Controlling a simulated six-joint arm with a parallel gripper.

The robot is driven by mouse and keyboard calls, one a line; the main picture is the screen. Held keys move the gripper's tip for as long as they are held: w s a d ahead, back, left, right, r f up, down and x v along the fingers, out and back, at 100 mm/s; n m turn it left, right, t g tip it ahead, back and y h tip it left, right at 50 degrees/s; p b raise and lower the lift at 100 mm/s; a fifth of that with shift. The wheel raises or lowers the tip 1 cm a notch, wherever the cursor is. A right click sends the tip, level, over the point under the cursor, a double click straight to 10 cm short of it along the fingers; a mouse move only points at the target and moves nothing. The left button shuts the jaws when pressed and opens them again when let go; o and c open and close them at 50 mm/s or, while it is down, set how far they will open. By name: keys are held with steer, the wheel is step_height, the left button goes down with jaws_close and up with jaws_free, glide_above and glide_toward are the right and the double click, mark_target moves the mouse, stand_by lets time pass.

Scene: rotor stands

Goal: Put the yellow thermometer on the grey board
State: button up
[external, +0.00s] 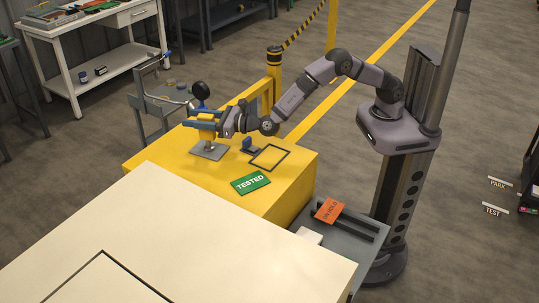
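The yellow thermometer (207,133) is a small yellow body between the blue fingers of my gripper (203,120), which appears shut on it. My gripper reaches in from the right and is at the far left part of the yellow table. The grey board (201,154) lies flat on the table directly below the thermometer. A small silver fitting (209,147) shows between the thermometer and the board. I cannot tell whether the thermometer touches it. The fingers hide part of the thermometer.
The yellow table (190,184) also bears a small blue item (247,145), a black square outline (270,158) and a green TESTED sign (250,183). A black round head (199,90) stands just behind my gripper. A yellow post (274,75) rises behind the table.

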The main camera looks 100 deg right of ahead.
mark_target(213, 119)
steer(key=shift+s+r, duration=0.1)
steer(key=shift+r, duration=0.05)
steer(key=b+v, duration=0.2)
steer(key=v, duration=1)
